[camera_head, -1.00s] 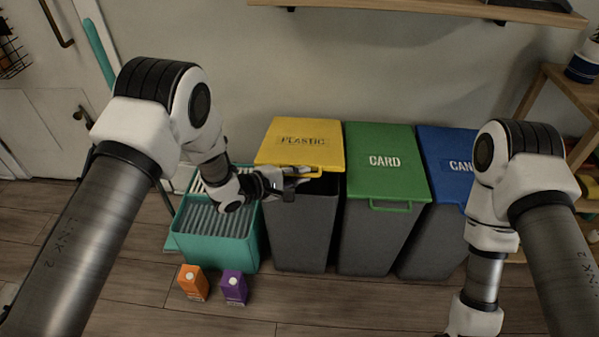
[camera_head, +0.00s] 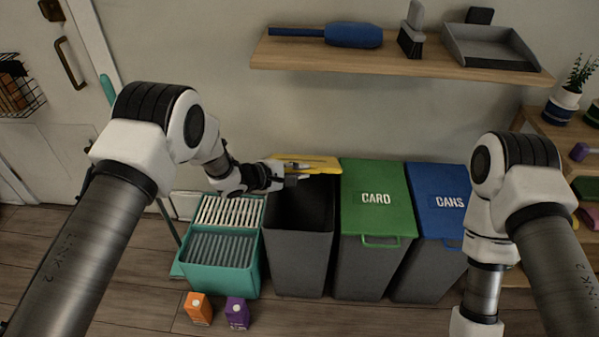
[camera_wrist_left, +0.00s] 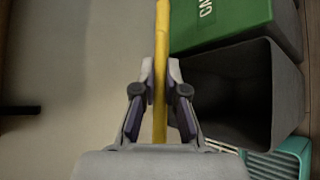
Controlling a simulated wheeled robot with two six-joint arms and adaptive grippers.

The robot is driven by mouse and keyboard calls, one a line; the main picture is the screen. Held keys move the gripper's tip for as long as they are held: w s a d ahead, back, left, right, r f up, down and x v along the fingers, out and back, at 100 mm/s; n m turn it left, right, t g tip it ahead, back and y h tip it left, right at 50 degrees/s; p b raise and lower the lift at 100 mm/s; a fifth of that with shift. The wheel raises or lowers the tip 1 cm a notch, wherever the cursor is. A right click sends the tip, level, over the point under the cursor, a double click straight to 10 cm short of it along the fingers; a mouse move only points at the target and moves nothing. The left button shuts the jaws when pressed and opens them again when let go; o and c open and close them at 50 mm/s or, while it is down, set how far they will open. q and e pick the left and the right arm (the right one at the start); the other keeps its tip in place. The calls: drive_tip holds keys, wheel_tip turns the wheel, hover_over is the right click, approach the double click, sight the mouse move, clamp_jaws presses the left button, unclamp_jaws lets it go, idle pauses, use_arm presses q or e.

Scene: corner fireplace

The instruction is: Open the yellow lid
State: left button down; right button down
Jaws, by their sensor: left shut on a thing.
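The yellow lid (camera_head: 318,162) is tilted up at the back of the left grey bin (camera_head: 298,245), whose dark inside shows. My left gripper (camera_head: 292,179) is at the lid's raised front edge. In the left wrist view the lid (camera_wrist_left: 161,60) shows edge-on as a thin yellow strip between the two fingers of the left gripper (camera_wrist_left: 160,92), which is shut on it. The bin's open mouth (camera_wrist_left: 235,85) lies to the right there. My right arm comes in at the right, but its gripper is out of the picture.
A green CARD bin lid (camera_head: 376,195) and a blue CANS bin lid (camera_head: 437,200) are closed to the right. A teal crate (camera_head: 220,280) stands left, with orange (camera_head: 198,309) and purple (camera_head: 237,313) cartons before it. A wooden shelf (camera_head: 400,64) hangs above.

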use_arm(q)
drive_tip(key=c, duration=1.2)
unclamp_jaws()
drive_tip(key=v, duration=1.2)
